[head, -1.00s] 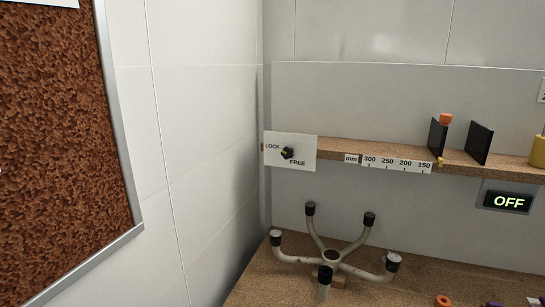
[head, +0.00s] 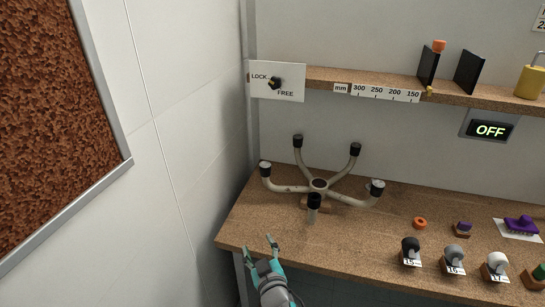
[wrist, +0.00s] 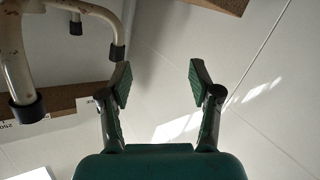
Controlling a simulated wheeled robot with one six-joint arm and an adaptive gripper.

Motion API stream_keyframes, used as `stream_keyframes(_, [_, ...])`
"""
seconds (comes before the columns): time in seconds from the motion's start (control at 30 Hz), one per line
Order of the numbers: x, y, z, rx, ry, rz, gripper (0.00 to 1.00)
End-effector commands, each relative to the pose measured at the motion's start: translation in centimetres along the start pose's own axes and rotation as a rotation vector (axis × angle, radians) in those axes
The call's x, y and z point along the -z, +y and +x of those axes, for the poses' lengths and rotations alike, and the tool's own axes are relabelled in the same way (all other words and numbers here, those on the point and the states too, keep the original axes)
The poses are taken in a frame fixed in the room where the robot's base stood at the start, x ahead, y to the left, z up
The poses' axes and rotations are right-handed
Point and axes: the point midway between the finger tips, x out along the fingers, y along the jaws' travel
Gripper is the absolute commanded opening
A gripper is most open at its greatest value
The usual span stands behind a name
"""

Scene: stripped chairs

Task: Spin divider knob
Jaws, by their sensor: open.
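A black knob (head: 273,84) with a yellowish mark sits on a white plate (head: 293,95) labelled LOCK and FREE, at the shelf's left end. The mark appears to lie toward LOCK. My gripper (head: 259,243) is open and empty at the bench's front left edge, well below the plate. Its two fingers are spread in the wrist view (wrist: 158,82). Neither knob is recognisable in the wrist view.
Casters, an orange ring (head: 420,223) and a purple brush (head: 521,225) lie right. A wall is close left.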

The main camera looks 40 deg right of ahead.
Motion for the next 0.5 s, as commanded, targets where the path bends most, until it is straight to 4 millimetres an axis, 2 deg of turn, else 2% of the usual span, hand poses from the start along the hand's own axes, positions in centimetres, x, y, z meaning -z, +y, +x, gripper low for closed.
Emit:
stream_keyframes(0.03, [1.6,0.5,1.5,-0.027,0.009,0.003,0.63])
stream_keyframes(0.2, [6.4,2.6,5.7,-0.119,0.014,0.013,0.63])
stream_keyframes(0.37, [11.3,4.9,8.8,-0.211,0.019,0.035,0.63])
stream_keyframes(0.5, [16.0,7.3,11.0,-0.295,0.022,0.064,0.63])
